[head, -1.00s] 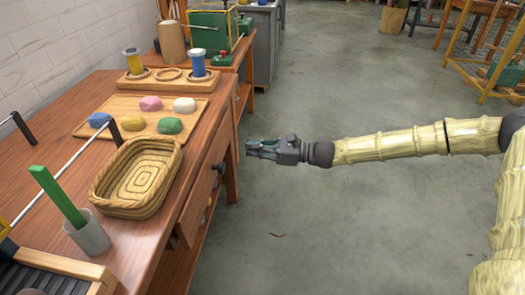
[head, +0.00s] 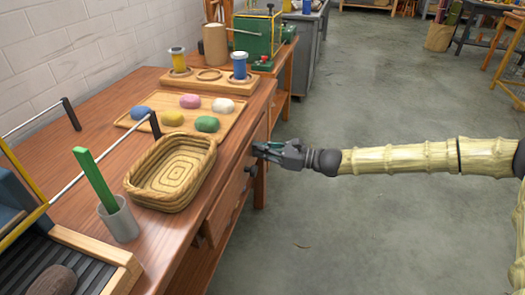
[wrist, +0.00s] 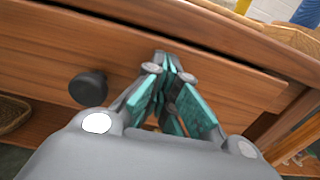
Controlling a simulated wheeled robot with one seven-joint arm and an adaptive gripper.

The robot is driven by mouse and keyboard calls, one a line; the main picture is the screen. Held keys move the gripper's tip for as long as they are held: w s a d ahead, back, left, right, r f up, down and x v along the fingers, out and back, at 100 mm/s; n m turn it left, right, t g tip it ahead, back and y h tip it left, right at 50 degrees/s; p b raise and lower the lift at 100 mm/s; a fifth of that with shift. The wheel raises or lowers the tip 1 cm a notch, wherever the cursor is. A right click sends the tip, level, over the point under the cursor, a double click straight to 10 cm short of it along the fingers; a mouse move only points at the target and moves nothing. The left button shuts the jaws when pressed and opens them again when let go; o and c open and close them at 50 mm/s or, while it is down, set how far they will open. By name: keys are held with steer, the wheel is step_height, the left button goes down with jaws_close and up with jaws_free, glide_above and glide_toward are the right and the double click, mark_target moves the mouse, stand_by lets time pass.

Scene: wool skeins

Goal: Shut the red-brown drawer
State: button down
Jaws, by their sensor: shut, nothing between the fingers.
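The red-brown drawer (head: 232,194) is set under the wooden table's top and carries a dark round knob (head: 251,170). In the wrist view its front (wrist: 60,52) fills the upper picture, with the knob (wrist: 88,88) left of my fingers. A dark gap runs along the front's upper edge under the tabletop; how far the drawer stands out is hard to tell. My gripper (head: 260,150) is shut and empty, its fingertips (wrist: 166,62) at the drawer front, right of the knob. I cannot tell whether they touch it.
On the tabletop (head: 105,103) stand a woven basket (head: 140,190), a grey cup (head: 118,222) with a green stick, and a tray (head: 228,125) with several coloured skeins. A spool rack (head: 210,86) stands behind. The grey floor (head: 370,235) right of the table is clear.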

steer(key=x, duration=0.2)
steer(key=shift+w+a, duration=0.1)
steer(key=shift+a, duration=0.25)
steer(key=shift+r, duration=0.1)
